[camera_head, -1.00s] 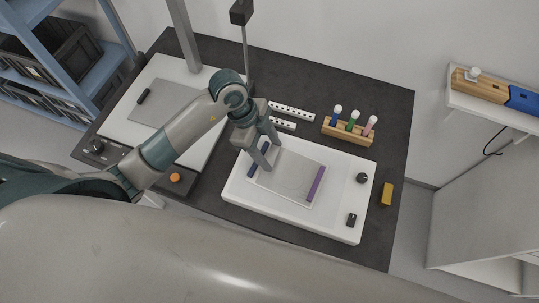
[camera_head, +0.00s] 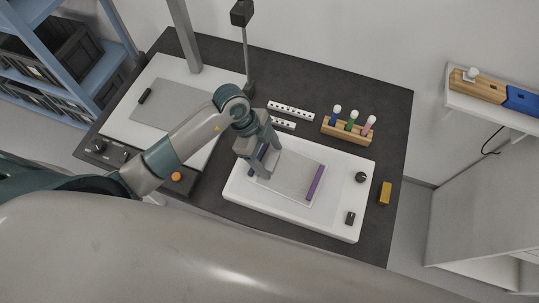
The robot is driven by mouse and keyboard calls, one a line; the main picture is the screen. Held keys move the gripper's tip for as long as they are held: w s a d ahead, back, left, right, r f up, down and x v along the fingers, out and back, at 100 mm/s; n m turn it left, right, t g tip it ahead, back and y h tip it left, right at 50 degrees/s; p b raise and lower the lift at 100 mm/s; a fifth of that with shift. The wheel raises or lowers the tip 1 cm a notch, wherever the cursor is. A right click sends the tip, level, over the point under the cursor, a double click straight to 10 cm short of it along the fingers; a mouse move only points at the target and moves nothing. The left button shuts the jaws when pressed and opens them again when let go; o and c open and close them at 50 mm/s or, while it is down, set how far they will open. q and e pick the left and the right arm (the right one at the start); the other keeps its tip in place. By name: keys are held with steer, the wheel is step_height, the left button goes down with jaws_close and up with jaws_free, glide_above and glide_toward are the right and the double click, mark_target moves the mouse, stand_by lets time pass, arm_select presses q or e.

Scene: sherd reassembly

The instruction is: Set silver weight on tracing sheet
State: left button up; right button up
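The pale tracing sheet (camera_head: 293,176) lies on the white panel (camera_head: 245,195). A purple bar (camera_head: 315,183) lies along its right edge, and a dark blue bar (camera_head: 251,172) lies near its left edge, partly hidden by my gripper. My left gripper (camera_head: 261,172) points down at the left edge of the sheet, over the blue bar. Its fingers overlap the bar in view, so I cannot tell whether they grip anything. I cannot make out a silver weight for certain; the gripper may hide it. My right gripper is not in view.
A wooden rack (camera_head: 346,131) with blue, green and pink capped items stands behind the panel. White perforated strips (camera_head: 291,111) lie left of it. A yellow block (camera_head: 385,193) sits at the right. A grey sheet (camera_head: 172,104) lies on the left board. Dark table (camera_head: 330,85) is clear at the back.

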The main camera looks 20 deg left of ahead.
arm_select(q)
steer(key=shift+r, duration=0.15)
steer(key=b+v, duration=0.3)
steer(key=v, duration=0.9)
stand_by(0.7)
